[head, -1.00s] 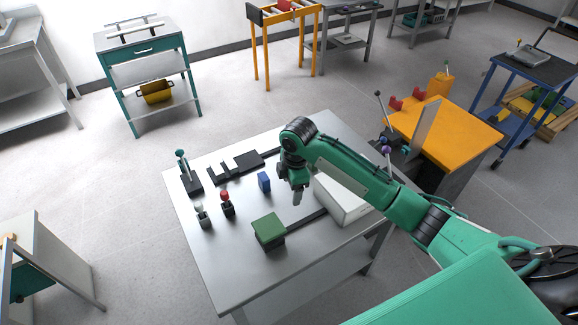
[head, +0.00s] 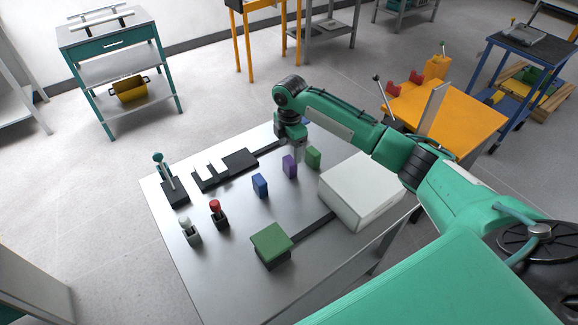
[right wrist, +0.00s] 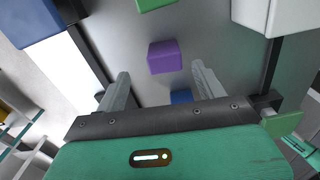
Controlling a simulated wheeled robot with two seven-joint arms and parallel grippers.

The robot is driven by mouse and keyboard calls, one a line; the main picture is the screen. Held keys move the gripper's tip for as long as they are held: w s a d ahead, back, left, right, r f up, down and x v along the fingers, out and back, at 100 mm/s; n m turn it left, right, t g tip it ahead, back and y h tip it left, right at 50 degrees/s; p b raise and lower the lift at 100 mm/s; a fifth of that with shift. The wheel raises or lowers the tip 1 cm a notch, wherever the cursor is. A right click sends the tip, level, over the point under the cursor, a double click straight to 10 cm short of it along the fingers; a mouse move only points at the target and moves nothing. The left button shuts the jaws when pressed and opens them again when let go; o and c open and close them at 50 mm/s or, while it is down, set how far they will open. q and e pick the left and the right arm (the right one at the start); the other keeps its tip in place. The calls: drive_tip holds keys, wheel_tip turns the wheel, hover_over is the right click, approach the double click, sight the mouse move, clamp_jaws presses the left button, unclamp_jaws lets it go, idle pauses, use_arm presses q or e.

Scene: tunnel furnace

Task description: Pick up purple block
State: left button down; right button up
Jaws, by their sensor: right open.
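The purple block (head: 290,166) stands on the metal table (head: 205,285) between a blue block (head: 260,185) on its left and a green block (head: 313,157) on its right. In the right wrist view the purple block (right wrist: 164,57) lies ahead of and between the two fingers, apart from them. My right gripper (head: 299,150) is above the table near the purple and green blocks. Its fingers (right wrist: 158,80) are open with nothing between them. My left gripper is not in view.
A white box (head: 362,190) and a green-topped block (head: 271,243) stand on the table. Red (head: 217,212) and white (head: 187,230) knobs, a lever (head: 168,180) and a black bracket (head: 222,170) are at the left. The front of the table is clear.

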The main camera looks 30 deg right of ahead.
sight(290, 160)
wheel_tip(290, 160, down, 3)
drive_tip(key=shift+a+r, duration=0.1)
drive_tip(key=shift+r, duration=0.05)
drive_tip(key=f, duration=0.2)
drive_tip(key=f+p, duration=0.1)
drive_tip(key=f, duration=0.1)
drive_tip(key=shift+s+a+f, duration=0.1)
drive_tip(key=shift+s, duration=0.2)
drive_tip(key=shift+f, duration=0.5)
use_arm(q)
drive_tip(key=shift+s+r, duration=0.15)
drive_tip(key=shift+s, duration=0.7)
use_arm(e)
drive_tip(key=c, duration=1.1)
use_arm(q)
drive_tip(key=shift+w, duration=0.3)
use_arm(e)
drive_tip(key=shift+r, duration=0.15)
